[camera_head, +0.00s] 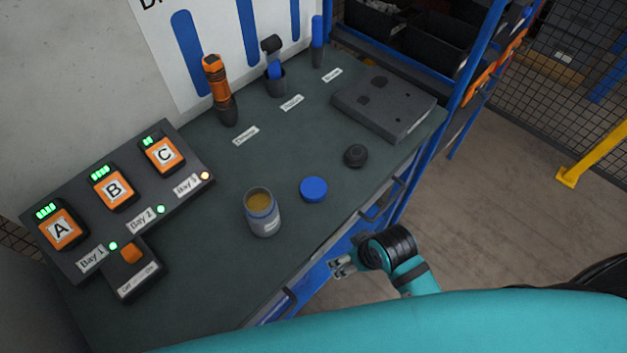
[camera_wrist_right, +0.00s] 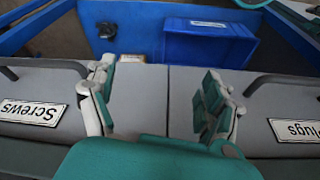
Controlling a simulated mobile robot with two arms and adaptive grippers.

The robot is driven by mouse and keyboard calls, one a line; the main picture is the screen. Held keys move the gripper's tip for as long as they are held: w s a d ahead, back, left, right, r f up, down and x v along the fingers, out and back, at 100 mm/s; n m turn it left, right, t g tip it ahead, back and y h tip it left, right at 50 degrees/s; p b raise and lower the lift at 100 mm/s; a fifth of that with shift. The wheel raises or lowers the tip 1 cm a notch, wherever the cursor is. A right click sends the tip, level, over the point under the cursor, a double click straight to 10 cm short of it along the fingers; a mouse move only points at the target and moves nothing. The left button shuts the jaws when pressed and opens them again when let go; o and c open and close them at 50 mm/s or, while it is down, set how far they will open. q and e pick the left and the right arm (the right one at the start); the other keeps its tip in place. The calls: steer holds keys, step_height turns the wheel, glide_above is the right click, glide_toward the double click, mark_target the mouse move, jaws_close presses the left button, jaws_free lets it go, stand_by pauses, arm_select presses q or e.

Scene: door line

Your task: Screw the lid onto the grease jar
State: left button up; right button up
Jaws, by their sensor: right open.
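The grease jar (camera_head: 262,213) stands upright and open on the dark green bench top, with yellow-brown grease showing inside. Its blue lid (camera_head: 313,189) lies flat on the bench, to the right of the jar and apart from it. My right gripper (camera_head: 340,267) is off the front edge of the bench, by the drawer fronts, below and right of the jar and lid. In the right wrist view its fingers (camera_wrist_right: 158,105) are spread apart with nothing between them. My left gripper does not show in the head view.
A charger with batteries A (camera_head: 61,228), B (camera_head: 114,188) and C (camera_head: 162,154) stands at the left, a switch box (camera_head: 133,270) before it. A black knob (camera_head: 355,155) and a grey foam block (camera_head: 383,105) lie right of the lid.

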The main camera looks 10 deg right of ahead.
step_height(320, 180, up, 10)
steer(key=f+p, duration=0.1)
steer(key=w+a+r+n+y, duration=0.1)
steer(key=a+n, duration=0.1)
steer(key=w+a+r+n, duration=0.2)
steer(key=a, duration=0.1)
steer(key=w+a+r+n+y, duration=0.1)
steer(key=a+r+n, duration=0.1)
steer(key=a, duration=0.1)
steer(key=shift+w+a+r+y, duration=0.2)
steer(key=shift+w+a+y, duration=0.05)
steer(key=shift+w+y, duration=0.05)
steer(key=w+a+r+n, duration=0.1)
steer(key=n, duration=0.1)
steer(key=w+a+r+n+g, duration=0.1)
steer(key=r+n, duration=0.1)
steer(key=w+a+r+n, duration=0.1)
steer(key=a+n, duration=0.1)
steer(key=shift+r, duration=0.15)
steer(key=w+r+n+g+h, duration=0.2)
steer(key=w+r+n, duration=0.2)
steer(key=r+n, duration=0.15)
step_height(320, 180, up, 5)
steer(key=n+h, duration=0.2)
steer(key=n, duration=0.2)
glide_above(311, 188)
steer(key=shift+f+m, duration=0.1)
steer(key=shift+m, duration=0.15)
